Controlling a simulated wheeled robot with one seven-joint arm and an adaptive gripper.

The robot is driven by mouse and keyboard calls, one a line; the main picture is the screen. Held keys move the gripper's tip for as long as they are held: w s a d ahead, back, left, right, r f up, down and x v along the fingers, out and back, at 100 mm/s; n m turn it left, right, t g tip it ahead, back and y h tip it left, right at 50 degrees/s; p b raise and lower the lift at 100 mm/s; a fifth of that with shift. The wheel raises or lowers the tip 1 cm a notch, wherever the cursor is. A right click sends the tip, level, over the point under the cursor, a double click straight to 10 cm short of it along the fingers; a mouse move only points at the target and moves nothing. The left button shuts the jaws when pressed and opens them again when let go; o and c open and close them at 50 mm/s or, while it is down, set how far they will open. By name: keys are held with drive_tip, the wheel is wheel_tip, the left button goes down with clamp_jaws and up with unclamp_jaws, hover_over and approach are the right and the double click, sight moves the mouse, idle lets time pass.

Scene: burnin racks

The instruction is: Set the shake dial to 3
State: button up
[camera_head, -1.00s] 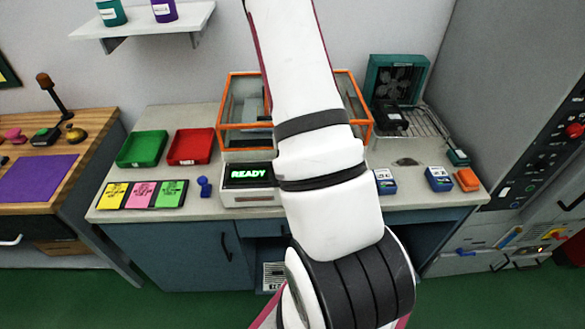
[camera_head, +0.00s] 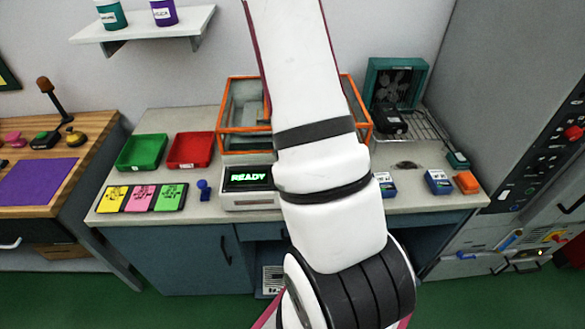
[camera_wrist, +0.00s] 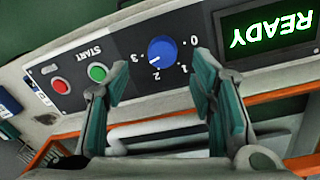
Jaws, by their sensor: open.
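The blue shake dial (camera_wrist: 161,52) is on a dark control panel in the wrist view, beside marks 0, 1, 2 and 3. A pale mark on its lower left points toward the 2–3 side; its exact setting is hard to tell. My gripper (camera_wrist: 160,82) is open, its two teal-lined fingers on either side of the picture below the dial. I see no contact with the dial. In the head view my arm hides the dial and the gripper.
A green START button (camera_wrist: 97,73) and a red button (camera_wrist: 61,85) are left of the dial. The READY display (camera_wrist: 268,27) is to its right and also shows in the head view (camera_head: 248,178). An orange-framed enclosure (camera_head: 222,118) stands behind.

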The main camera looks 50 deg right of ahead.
drive_tip(key=shift+r, duration=2.25)
